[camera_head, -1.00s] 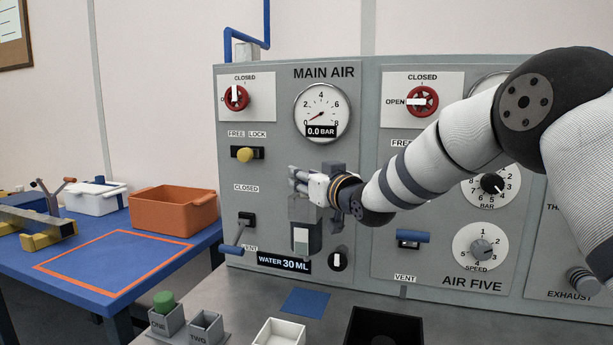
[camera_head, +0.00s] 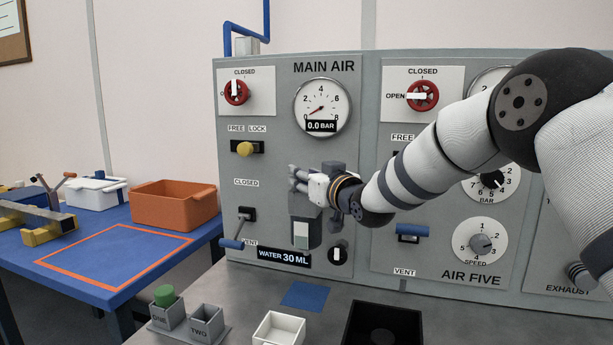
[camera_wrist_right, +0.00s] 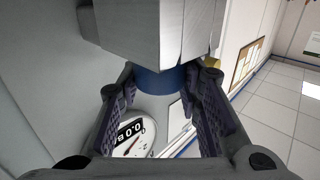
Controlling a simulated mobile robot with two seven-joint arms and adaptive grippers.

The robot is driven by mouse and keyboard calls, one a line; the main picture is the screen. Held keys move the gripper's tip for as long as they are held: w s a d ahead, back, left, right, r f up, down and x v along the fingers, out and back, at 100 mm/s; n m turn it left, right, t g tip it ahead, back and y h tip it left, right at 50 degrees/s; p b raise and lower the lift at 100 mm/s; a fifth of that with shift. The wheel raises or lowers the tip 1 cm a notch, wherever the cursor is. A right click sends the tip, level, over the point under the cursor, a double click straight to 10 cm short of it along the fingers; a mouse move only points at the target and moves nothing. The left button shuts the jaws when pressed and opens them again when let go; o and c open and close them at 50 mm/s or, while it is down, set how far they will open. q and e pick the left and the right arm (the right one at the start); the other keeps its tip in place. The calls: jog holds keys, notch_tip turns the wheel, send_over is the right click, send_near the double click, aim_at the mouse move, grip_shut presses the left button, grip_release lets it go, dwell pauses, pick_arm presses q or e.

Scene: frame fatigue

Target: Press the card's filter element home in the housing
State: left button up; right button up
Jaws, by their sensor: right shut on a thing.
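The grey filter housing (camera_head: 304,232), with a pale window, hangs on the panel below the main air gauge. My right gripper (camera_head: 301,181) is at the top of the housing, its arm coming in from the right. In the right wrist view its fingers are shut on a blue round element (camera_wrist_right: 157,82). One end of the element meets the grey housing block (camera_wrist_right: 160,35); how deep it sits is hidden. A green element (camera_head: 164,295) stands in the holder marked ONE. The holder marked TWO (camera_head: 206,322) looks empty. My left gripper is out of view.
The panel (camera_head: 350,170) carries red valves, gauges, a yellow knob (camera_head: 244,149) and a blue-handled lever (camera_head: 232,244) close to the housing. A white tray (camera_head: 262,336) and a black tray (camera_head: 413,310) stand below. An orange crate (camera_head: 173,204) is on the blue table.

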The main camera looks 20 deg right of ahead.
jog(key=shift+f, duration=0.45)
jog(key=o, duration=1)
jog(key=shift+o, duration=0.2)
jog(key=shift+s, duration=0.1)
jog(key=s+d, duration=0.2)
jog(key=s, duration=0.9)
jog(key=shift+s+d+r, duration=0.15)
jog(key=shift+s+r, duration=0.1)
jog(key=shift+s, duration=0.05)
